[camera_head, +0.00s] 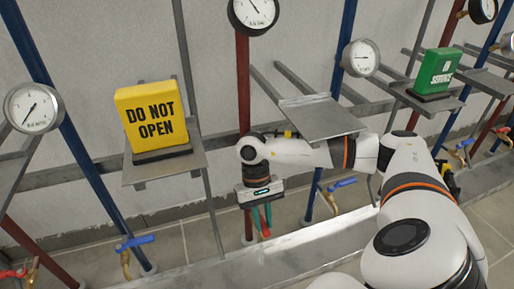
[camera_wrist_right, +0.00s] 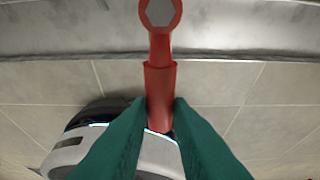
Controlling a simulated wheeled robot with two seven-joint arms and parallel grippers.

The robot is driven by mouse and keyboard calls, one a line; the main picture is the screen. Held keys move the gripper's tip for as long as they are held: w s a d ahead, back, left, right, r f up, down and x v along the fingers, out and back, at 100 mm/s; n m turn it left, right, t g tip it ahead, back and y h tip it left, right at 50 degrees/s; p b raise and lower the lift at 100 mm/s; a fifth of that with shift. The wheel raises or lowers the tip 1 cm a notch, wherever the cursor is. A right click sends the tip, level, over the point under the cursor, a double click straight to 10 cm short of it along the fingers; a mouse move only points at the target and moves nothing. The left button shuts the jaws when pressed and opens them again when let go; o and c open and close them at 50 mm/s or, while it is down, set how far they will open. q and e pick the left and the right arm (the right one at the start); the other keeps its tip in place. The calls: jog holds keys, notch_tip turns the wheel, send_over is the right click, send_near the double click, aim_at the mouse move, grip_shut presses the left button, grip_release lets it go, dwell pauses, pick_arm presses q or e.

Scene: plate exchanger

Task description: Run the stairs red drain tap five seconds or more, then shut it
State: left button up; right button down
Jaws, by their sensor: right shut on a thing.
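The red drain tap lever (camera_head: 265,233) is at the foot of the middle red pipe (camera_head: 243,80), low behind the metal curb. In the right wrist view the red lever (camera_wrist_right: 160,82) runs down from a hexagonal nut (camera_wrist_right: 160,12) to between the green fingers. My right gripper (camera_head: 262,217) points down and is shut on the lever; its fingers (camera_wrist_right: 160,118) press on both sides of the grip. The tap's spout and any water are hidden or too small to tell. My left gripper is not in view.
A yellow DO NOT OPEN sign (camera_head: 152,118) stands on a shelf at left; a green sign (camera_head: 434,74) stands at right. An empty shelf (camera_head: 318,118) is above my right forearm. Blue-handled taps (camera_head: 135,243) and (camera_head: 341,184) flank the gripper. A metal curb (camera_head: 300,240) runs in front.

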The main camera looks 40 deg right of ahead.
jog(key=shift+d, duration=0.1)
dwell(0.3)
jog(key=c, duration=1.3)
grip_release()
